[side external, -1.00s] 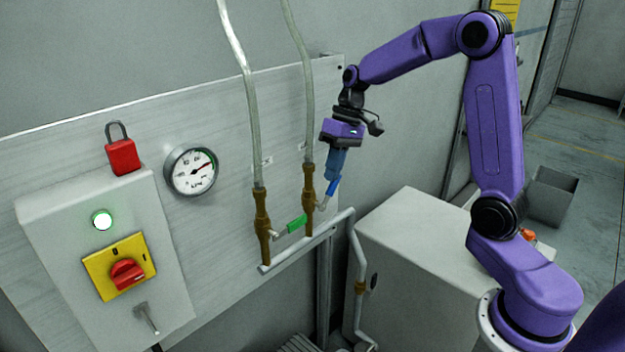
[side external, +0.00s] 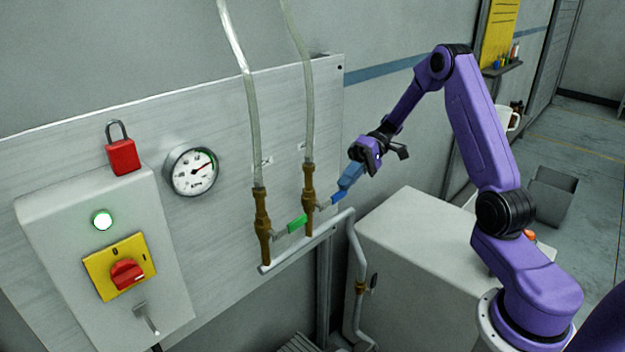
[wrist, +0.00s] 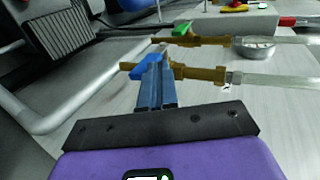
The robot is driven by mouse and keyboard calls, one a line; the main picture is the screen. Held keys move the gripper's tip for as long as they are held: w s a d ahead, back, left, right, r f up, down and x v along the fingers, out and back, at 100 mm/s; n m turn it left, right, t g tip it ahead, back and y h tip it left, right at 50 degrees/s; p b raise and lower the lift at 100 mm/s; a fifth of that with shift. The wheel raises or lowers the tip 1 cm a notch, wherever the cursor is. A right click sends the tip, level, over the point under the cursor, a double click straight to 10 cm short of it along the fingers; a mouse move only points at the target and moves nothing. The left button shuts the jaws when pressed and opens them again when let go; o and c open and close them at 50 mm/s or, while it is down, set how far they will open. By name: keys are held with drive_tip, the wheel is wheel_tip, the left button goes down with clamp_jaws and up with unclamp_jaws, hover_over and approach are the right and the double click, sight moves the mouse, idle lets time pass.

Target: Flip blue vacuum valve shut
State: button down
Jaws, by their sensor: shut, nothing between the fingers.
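The blue valve handle (side external: 338,199) sits on the right brass valve (side external: 309,187). It now points out to the right, across the upright valve body, at nearly the same slant as the green handle beside it. My gripper (side external: 342,190) is shut and empty, its blue fingers slanting down to the blue handle from above right. In the wrist view the blue handle (wrist: 146,68) shows at the tips of my closed fingers (wrist: 155,62), which partly cover it. The tips seem to touch it, but the exact contact is unclear.
The green handle (side external: 297,224) on the left brass valve (side external: 263,225) is close to the left. A grey pipe (side external: 300,251) runs below. A gauge (side external: 191,170), red padlock (side external: 124,158) and red rotary switch (side external: 128,273) are further left. A grey cabinet (side external: 408,235) stands below my arm.

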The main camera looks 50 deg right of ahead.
drive_tip(key=shift+d+f, duration=0.15)
drive_tip(key=shift+f, duration=0.3)
idle(0.3)
drive_tip(key=d+r, duration=0.8)
drive_tip(key=d, duration=0.1)
drive_tip(key=shift+d, duration=0.2)
idle(0.4)
